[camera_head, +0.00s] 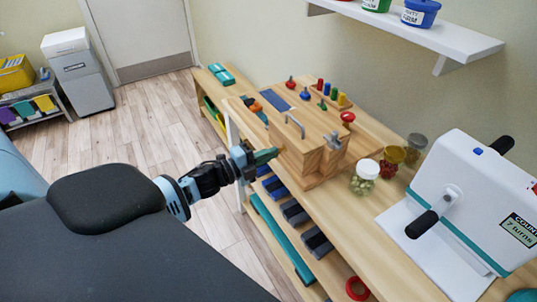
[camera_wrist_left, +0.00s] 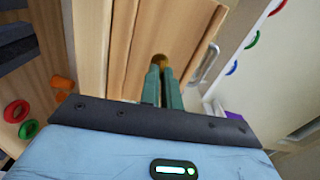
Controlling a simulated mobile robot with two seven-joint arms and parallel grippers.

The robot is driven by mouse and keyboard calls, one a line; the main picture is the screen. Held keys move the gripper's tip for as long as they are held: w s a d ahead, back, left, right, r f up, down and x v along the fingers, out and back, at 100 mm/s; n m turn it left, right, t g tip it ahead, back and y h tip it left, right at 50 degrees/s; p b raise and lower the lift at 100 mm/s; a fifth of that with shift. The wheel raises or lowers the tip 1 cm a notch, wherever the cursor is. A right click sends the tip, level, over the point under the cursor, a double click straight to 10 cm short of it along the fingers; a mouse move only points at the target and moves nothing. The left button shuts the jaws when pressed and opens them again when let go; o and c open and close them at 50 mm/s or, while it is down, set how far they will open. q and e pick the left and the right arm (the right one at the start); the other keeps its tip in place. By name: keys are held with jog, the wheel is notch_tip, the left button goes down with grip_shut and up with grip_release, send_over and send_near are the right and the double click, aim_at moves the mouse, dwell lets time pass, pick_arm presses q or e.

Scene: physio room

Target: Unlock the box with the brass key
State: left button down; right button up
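The wooden box (camera_head: 325,157) stands on the wooden bench, with metal latch hardware on top. Its plain wooden face (camera_wrist_left: 185,30) fills the upper wrist view. My left gripper (camera_head: 277,151) reaches in from the left, its teal fingertips right at the box's near left side. In the left wrist view the fingers (camera_wrist_left: 163,72) are close together around a small round brass piece, which looks like the head of the brass key (camera_wrist_left: 160,60). The key's shaft is hidden, so I cannot tell how far it is in the box. My right gripper is not in view.
Glass jars (camera_head: 365,177) and a white crank machine (camera_head: 470,200) stand to the right of the box. A pegboard with coloured pegs (camera_head: 320,95) is behind it. A wall shelf (camera_head: 440,35) hangs above. Weights lie on the bench's lower shelf.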

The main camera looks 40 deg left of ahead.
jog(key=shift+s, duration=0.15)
pick_arm(q)
jog(key=c, duration=1.6)
grip_release()
jog(key=shift+c, duration=0.2)
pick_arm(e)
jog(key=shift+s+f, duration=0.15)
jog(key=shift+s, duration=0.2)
pick_arm(q)
jog(key=shift+s, duration=0.1)
jog(key=v, duration=0.7)
jog(key=shift+s+a+b, duration=0.15)
jog(key=shift+s+b, duration=0.15)
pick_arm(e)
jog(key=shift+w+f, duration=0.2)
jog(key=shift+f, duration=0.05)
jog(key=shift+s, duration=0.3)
